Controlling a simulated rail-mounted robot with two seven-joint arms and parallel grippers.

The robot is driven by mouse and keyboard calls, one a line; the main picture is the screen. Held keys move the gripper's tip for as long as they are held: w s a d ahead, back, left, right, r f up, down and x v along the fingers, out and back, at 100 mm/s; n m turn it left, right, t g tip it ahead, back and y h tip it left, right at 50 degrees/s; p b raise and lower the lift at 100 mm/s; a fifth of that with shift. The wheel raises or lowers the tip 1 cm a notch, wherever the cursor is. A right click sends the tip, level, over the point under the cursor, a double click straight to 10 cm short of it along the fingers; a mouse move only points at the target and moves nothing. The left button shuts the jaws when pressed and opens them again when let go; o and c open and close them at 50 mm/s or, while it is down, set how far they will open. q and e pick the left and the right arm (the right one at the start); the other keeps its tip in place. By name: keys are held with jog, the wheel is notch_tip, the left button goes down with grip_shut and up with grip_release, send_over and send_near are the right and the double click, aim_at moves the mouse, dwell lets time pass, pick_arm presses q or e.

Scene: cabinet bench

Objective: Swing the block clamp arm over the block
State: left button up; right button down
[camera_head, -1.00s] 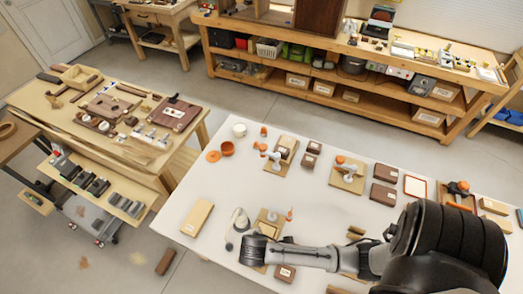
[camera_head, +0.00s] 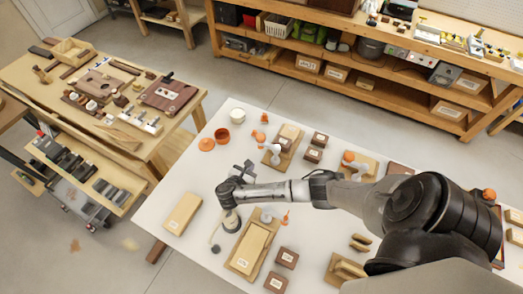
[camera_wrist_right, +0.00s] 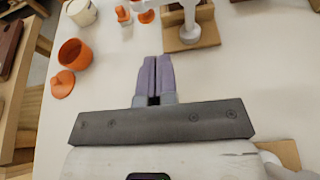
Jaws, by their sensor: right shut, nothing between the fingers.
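My right gripper (camera_head: 242,168) points to the far side over the white table, with its purple-grey fingers together and empty; in the wrist view the shut fingers (camera_wrist_right: 155,62) are clear of everything. A near wooden fixture (camera_head: 233,265) carries a long pale block (camera_head: 250,247), with a white part and an orange handle (camera_head: 286,217) at its far end. A farther fixture (camera_head: 271,160) has a white clamp with an orange knob (camera_head: 260,137) beside a block (camera_head: 290,132). I cannot tell which is the block clamp. My left gripper is out of view.
An orange cup (camera_head: 222,136), its lid (camera_head: 206,144) and a white cup (camera_head: 237,115) stand at the table's far left. A loose pale block (camera_head: 183,213) lies near the left edge. Another clamp fixture (camera_head: 371,161) and brown blocks (camera_head: 286,257) stand to the right.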

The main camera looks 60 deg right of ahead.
aim_at(268, 146)
jog(key=shift+w+d+h, duration=0.35)
jog(key=shift+d+h, duration=0.05)
jog(key=shift+d, duration=0.3)
jog(key=b+x, duration=0.1)
jog(key=x, duration=0.9)
